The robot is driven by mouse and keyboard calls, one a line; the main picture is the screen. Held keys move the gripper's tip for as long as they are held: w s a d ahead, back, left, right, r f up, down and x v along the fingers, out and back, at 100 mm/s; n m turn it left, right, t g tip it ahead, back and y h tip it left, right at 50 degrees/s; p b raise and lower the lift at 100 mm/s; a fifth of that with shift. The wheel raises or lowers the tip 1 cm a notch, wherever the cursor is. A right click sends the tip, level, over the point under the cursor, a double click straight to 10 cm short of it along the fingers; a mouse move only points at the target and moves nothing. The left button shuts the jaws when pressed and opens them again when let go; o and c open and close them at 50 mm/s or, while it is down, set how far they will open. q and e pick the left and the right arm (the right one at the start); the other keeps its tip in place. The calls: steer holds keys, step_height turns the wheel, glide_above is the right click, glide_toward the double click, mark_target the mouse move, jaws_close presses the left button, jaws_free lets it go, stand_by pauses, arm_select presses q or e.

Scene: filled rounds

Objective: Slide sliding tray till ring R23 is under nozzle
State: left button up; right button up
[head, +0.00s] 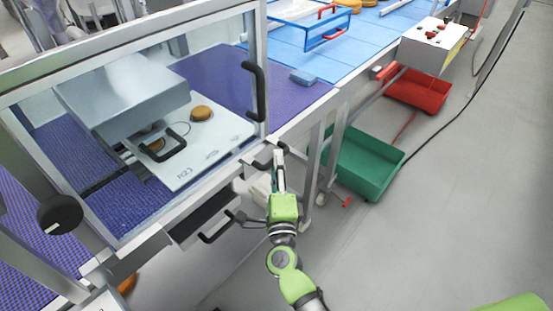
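The white sliding tray (215,140) lies inside the clear-walled machine, partly beneath a grey box-shaped housing (125,90). A black handle (170,146) stands on the tray. Small printed marks run along its near edge, and the one at the left (183,173) seems to read R23. One round brown piece (201,113) sits in the open on the tray; another (155,145) is partly behind the handle. I cannot make out the nozzle. My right gripper (279,168) is outside the machine, by its lower right corner, with finger opening unclear. My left gripper is not visible.
The machine's clear door has a black handle (255,90). A drawer (205,218) hangs below the frame. A green bin (365,165) and a red bin (418,92) stand to the right. A blue-framed guard (315,30) stands on the conveyor. Grey floor at right is largely clear.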

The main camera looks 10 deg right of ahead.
steer(key=s+a+f, duration=0.1)
steer(key=s, duration=0.8)
steer(key=shift+s, duration=0.4)
steer(key=shift+a+f, duration=0.1)
steer(key=shift+f, duration=0.05)
steer(key=s+a+f+n+g+y, duration=0.1)
steer(key=s+f+n+g+y, duration=0.25)
steer(key=f, duration=0.75)
steer(key=s+f+n+g, duration=0.2)
steer(key=s+f+n, duration=0.2)
steer(key=f+n, duration=0.55)
steer(key=s+a+f+n+g+y, duration=0.1)
steer(key=s+f+n+g+y, duration=0.2)
steer(key=f, duration=1.1)
steer(key=s+d+f+n+g+h, duration=0.1)
steer(key=s+d+f, duration=0.4)
steer(key=s, duration=0.5)
steer(key=s+d+f+n+g+h, duration=0.1)
steer(key=s+d+f+n+g, duration=0.3)
steer(key=s+f, duration=0.4)
steer(key=s+d+f+n+g+h, duration=0.2)
steer(key=s+d+f+g, duration=0.2)
steer(key=s, duration=0.9)
step_height(320, 180, down, 3)
steer(key=d, duration=0.3)
steer(key=shift+n+g, duration=0.3)
steer(key=shift+g, duration=0.05)
